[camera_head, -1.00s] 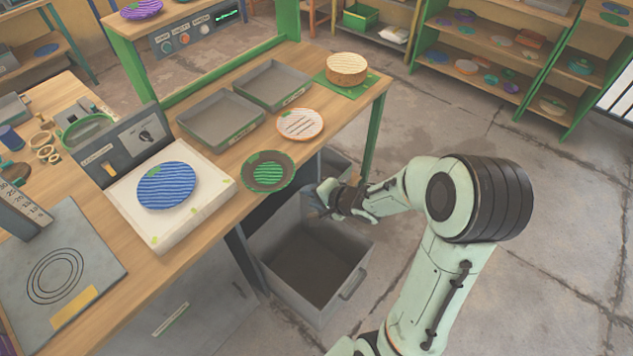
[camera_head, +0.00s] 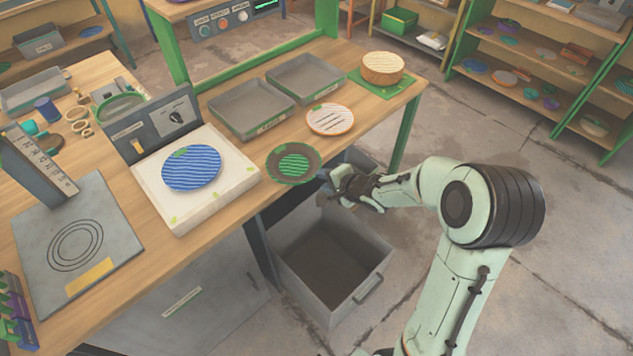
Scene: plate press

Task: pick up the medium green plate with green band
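A round plate (camera_head: 293,163) with a green striped middle and a dark grey-brown rim lies near the front edge of the wooden table. It is the only mostly green plate on this table; a green band on it is not clear. My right gripper (camera_head: 327,180) is just right of the plate, at the table's front edge, and appears apart from it. Its fingers are dark and small here, so I cannot tell if they are open or shut. My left gripper is not in view.
A blue plate (camera_head: 192,167) lies on a white block (camera_head: 240,178) left of the green plate. An orange-rimmed plate (camera_head: 330,119) is behind it. Two grey trays (camera_head: 251,108) sit further back. A cake-like round block (camera_head: 383,68) stands right. A grey bin (camera_head: 330,262) is below the gripper.

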